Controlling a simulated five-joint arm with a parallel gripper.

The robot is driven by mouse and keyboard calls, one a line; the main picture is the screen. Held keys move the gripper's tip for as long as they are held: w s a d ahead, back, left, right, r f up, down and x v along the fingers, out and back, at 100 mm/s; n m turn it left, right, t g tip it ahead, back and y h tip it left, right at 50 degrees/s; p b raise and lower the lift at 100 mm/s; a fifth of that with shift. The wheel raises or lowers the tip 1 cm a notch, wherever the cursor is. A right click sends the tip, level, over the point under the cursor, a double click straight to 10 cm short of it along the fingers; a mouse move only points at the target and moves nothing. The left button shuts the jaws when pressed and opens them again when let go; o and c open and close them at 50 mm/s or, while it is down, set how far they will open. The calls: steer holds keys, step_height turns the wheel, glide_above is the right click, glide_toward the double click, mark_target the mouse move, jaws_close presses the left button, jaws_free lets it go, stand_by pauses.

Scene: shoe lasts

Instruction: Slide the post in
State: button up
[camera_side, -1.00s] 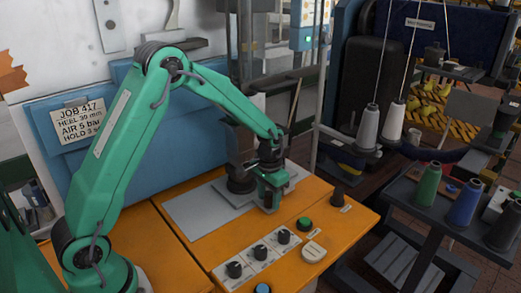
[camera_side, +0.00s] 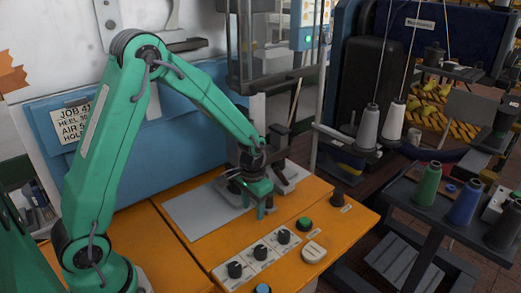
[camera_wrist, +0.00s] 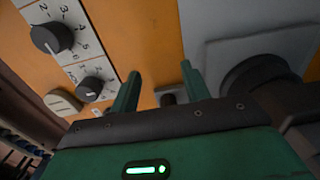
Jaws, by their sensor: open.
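My gripper (camera_side: 258,208) is low over the orange bench, in front of the dark fixture (camera_side: 280,146). In the wrist view its two green fingers (camera_wrist: 160,72) stand apart with nothing gripped. A short dark peg-like piece (camera_wrist: 168,98) shows beyond the gap between the fingers; I cannot tell whether it is the post. A dark round base (camera_wrist: 256,80) sits on the grey plate to the right of the fingers. In the side view my wrist hides part of the fixture. No post shows in the jaws.
Numbered dials (camera_side: 283,237), a green button (camera_side: 304,223), a pale round button (camera_side: 313,252) and a dark knob-like piece (camera_side: 338,199) stand on the bench. The grey plate (camera_side: 195,215) is bare at left. A thread-spool table (camera_side: 435,215) is at right.

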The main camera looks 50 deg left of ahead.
steer(key=s, duration=0.8)
steer(key=s+d+r+t, duration=0.1)
steer(key=s+r, duration=0.3)
steer(key=r, duration=0.6)
steer(key=s+r+t, duration=0.3)
steer(key=s+r, duration=0.1)
steer(key=r, duration=0.6)
steer(key=shift+s+d+r+t, duration=0.15)
steer(key=shift+d+r+t, duration=0.15)
steer(key=shift+d, duration=0.05)
stand_by(0.4)
steer(key=w+a+f+t, duration=0.1)
steer(key=w+f+t, duration=0.3)
steer(key=w+f, duration=1.1)
steer(key=shift+w+a+f, duration=0.35)
steer(key=shift+w+f, duration=0.05)
steer(key=shift+w, duration=1.05)
